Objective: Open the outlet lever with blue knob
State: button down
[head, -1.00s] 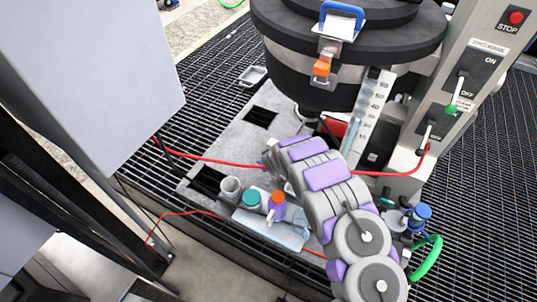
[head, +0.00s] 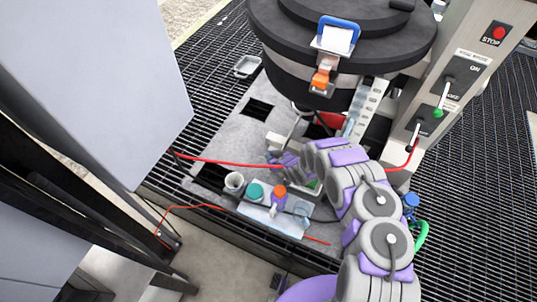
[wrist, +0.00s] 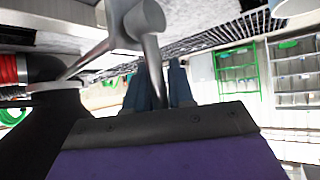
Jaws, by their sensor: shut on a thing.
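In the wrist view my gripper (wrist: 159,86) has its two dark fingers on either side of a grey metal rod (wrist: 152,62). It is shut on this rod, which joins a thicker grey cylinder (wrist: 146,20) above. No blue knob shows on the rod; its end is hidden between the fingers. In the head view my arm reaches under the large black vessel (head: 345,45), and the fingertips cannot be made out. A small blue knob-like part (head: 411,204) stands right of my arm, apart from the gripper. I cannot tell whether it belongs to the outlet lever.
A red cable (head: 220,161) crosses the plate. The switch panel (head: 455,85) stands right. A grey cabinet (head: 110,80) is at left.

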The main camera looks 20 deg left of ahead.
jog(key=shift+w+r+t+y, duration=0.4)
jog(key=shift+w+r, duration=0.7)
jog(key=c, duration=1.3)
grip_release()
jog(key=shift+o, duration=0.9)
jog(key=shift+s+d+f, duration=0.1)
jog(key=shift+d, duration=0.05)
jog(key=shift+s+d+f, duration=0.15)
jog(key=shift+s+f, duration=0.45)
jog(key=shift+f, duration=0.15)
jog(key=shift+s+f, duration=0.1)
jog(key=shift+s, duration=0.1)
jog(key=v, duration=1.7)
jog(key=shift+w+r, duration=0.2)
jog(key=shift+r, duration=0.2)
